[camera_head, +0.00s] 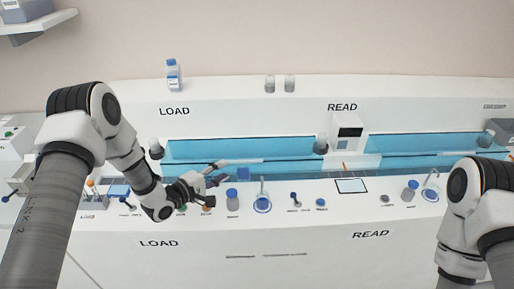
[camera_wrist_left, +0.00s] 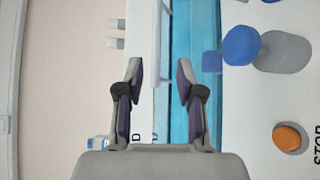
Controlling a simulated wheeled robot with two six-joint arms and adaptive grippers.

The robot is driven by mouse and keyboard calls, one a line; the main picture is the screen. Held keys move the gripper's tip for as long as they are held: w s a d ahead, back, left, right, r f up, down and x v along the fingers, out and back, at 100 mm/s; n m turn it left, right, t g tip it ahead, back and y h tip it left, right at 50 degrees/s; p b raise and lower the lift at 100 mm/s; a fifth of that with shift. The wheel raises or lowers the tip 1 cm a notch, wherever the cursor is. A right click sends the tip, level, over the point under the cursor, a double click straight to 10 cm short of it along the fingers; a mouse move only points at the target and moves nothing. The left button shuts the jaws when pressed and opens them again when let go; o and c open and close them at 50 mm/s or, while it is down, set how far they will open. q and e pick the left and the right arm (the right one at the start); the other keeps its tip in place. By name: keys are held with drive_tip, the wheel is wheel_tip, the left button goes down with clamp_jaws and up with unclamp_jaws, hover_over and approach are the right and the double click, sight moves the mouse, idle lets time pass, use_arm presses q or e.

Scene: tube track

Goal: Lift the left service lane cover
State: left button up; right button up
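The left lane (camera_head: 215,147) is a long bright blue strip under the upper LOAD sign, seemingly under a clear cover whose edges I cannot make out clearly. A pale bar (camera_head: 240,161) lies along its front side, near my left gripper. My left gripper (camera_head: 217,177) is at the front edge of this lane. In the left wrist view my left gripper (camera_wrist_left: 161,75) has its fingers spread wide with nothing between them, and the blue lane (camera_wrist_left: 180,110) and a pale bar (camera_wrist_left: 164,50) show beyond them. My right arm shows at the right, but its gripper is out of frame.
Several blue-capped buttons and knobs line the front ledge, with an orange button (camera_wrist_left: 288,137) in the wrist view. A bottle (camera_head: 173,75) stands on the back ledge.

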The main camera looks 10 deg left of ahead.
sight(238, 162)
use_arm(q)
drive_tip(key=x, duration=0.3)
drive_tip(key=p+x, duration=0.1)
drive_tip(key=x, duration=0.3)
drive_tip(key=shift+w+d+r, duration=0.15)
drive_tip(key=shift+w+d, duration=0.05)
drive_tip(key=shift+d, duration=0.05)
drive_tip(key=shift+s+r, duration=0.1)
drive_tip(key=shift+s, duration=0.05)
clamp_jaws()
